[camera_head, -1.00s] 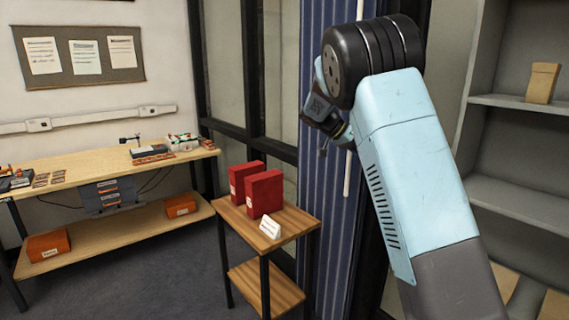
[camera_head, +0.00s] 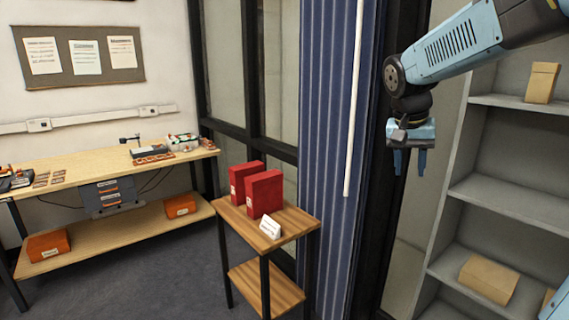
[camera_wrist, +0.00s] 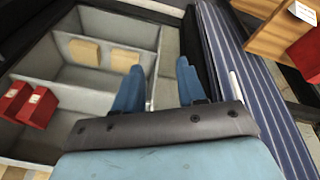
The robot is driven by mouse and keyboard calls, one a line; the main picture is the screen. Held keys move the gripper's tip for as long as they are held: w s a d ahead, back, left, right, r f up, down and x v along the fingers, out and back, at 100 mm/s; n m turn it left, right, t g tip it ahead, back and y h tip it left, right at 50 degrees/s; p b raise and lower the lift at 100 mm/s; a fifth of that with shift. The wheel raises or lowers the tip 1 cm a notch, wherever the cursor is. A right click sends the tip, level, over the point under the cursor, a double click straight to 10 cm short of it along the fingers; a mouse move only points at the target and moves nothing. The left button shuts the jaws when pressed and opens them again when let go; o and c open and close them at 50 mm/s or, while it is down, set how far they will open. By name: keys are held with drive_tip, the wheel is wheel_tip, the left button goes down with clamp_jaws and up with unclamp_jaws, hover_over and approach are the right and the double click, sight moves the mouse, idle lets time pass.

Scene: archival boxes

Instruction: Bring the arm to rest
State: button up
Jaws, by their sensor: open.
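My gripper (camera_head: 410,162) hangs at the end of my bent light-blue arm, in front of the dark window frame at the right of the head view. Its two blue fingers point down, spread apart, with nothing between them. In the wrist view my gripper (camera_wrist: 158,85) also shows open and empty, its fingers apart from the shelving and the blue curtain.
A grey shelf unit (camera_head: 520,207) with tan boxes (camera_head: 488,279) stands close at right. Two red boxes (camera_head: 265,193) and a white card (camera_head: 270,229) sit on a small wooden table (camera_head: 296,219). A workbench (camera_head: 90,168) stands at left. Floor between is clear.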

drive_tip(key=s+a+f+n+t+y, duration=0.1)
drive_tip(key=s+a+n, duration=0.1)
drive_tip(key=s, duration=0.7)
drive_tip(key=s+a+f+n+t+y, duration=0.1)
drive_tip(key=s+a+f+n+t, duration=0.1)
drive_tip(key=s, duration=0.7)
drive_tip(key=shift+a+n+t+y, duration=0.3)
drive_tip(key=shift+a+n, duration=0.15)
drive_tip(key=shift+n, duration=0.25)
